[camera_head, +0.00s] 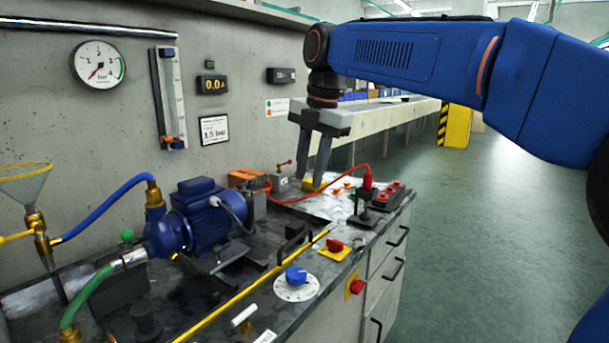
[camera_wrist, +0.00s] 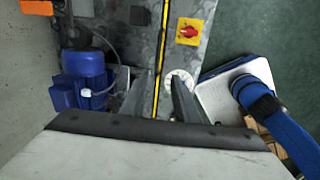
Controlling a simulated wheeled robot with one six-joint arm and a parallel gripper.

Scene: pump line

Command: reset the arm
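My gripper (camera_head: 310,178) hangs from my blue arm, pointing down above the workbench (camera_head: 345,232). Its two dark fingers stand apart with nothing held between them. In the wrist view the gripper (camera_wrist: 152,88) shows the yellow strip (camera_wrist: 160,60) of the bench running through the gap between the fingers. The blue pump motor (camera_head: 205,215) is left of the gripper in the head view; it also shows at the left in the wrist view (camera_wrist: 85,80). The right finger partly covers the white dial plate in the wrist view.
A blue knob (camera_head: 296,275) and red switch (camera_head: 334,245) sit near the bench front. A gauge (camera_head: 98,65) hangs on the wall at left. The green floor (camera_head: 480,230) at right is clear.

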